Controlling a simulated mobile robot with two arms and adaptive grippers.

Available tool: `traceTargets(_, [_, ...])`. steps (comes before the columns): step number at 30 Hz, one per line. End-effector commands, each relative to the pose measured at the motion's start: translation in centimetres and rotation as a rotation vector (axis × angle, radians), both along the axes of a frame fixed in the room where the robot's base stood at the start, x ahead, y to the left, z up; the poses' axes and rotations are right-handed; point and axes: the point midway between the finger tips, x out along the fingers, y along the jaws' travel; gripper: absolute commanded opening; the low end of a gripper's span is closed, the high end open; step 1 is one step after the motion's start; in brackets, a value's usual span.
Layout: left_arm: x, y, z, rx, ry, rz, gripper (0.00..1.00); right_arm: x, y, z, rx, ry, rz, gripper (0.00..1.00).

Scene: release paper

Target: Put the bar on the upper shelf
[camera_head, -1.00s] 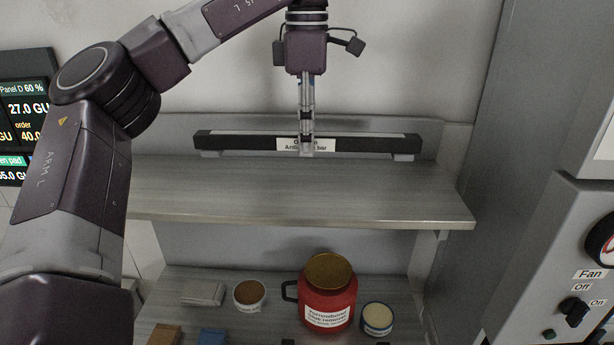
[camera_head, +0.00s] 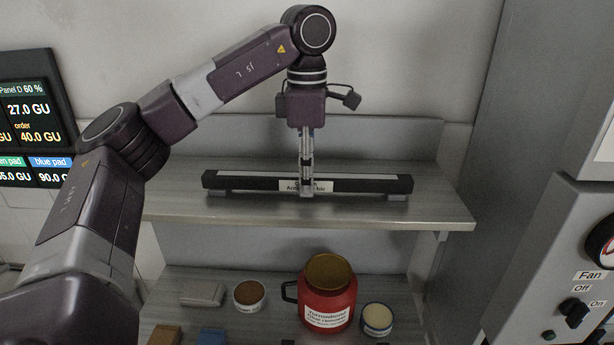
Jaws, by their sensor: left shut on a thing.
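The bar (camera_head: 236,181) is long and black with pale feet near its ends and a white label at its middle. It lies level, crosswise over the upper shelf (camera_head: 420,210). I cannot tell whether its feet touch the shelf or hang just above it. My left gripper (camera_head: 307,188) points straight down and is shut on the bar at its middle, covering part of the label. My right gripper is not in view.
A grey back panel (camera_head: 390,135) rises behind the upper shelf. The lower shelf holds a red jar (camera_head: 327,295), two small round tubs (camera_head: 377,320) (camera_head: 249,294) and several small blocks. A grey cabinet with a Fan knob (camera_head: 574,310) stands at the right. A screen (camera_head: 28,110) hangs at the left.

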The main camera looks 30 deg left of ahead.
Motion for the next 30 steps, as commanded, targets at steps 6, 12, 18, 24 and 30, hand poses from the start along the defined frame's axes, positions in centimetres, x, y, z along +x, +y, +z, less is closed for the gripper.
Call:
traceTargets(6, [0.0, 0.0, -0.1, 0.000, 0.001, 0.000, 0.33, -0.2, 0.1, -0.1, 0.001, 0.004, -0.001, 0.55])
traceTargets(12, [0.0, 0.0, 0.0, -0.001, 0.001, 0.000, 0.40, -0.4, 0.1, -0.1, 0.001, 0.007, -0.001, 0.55])
traceTargets(18, [0.0, 0.0, 0.2, 0.000, 0.000, 0.000, 0.40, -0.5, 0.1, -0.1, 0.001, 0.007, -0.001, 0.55])
traceTargets(24, [0.1, 0.0, 2.0, 0.001, -0.003, 0.001, 0.40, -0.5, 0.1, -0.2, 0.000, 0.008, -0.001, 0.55])
traceTargets(30, [0.0, 0.0, 5.2, 0.001, -0.005, 0.002, 0.40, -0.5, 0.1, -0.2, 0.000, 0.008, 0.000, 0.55])
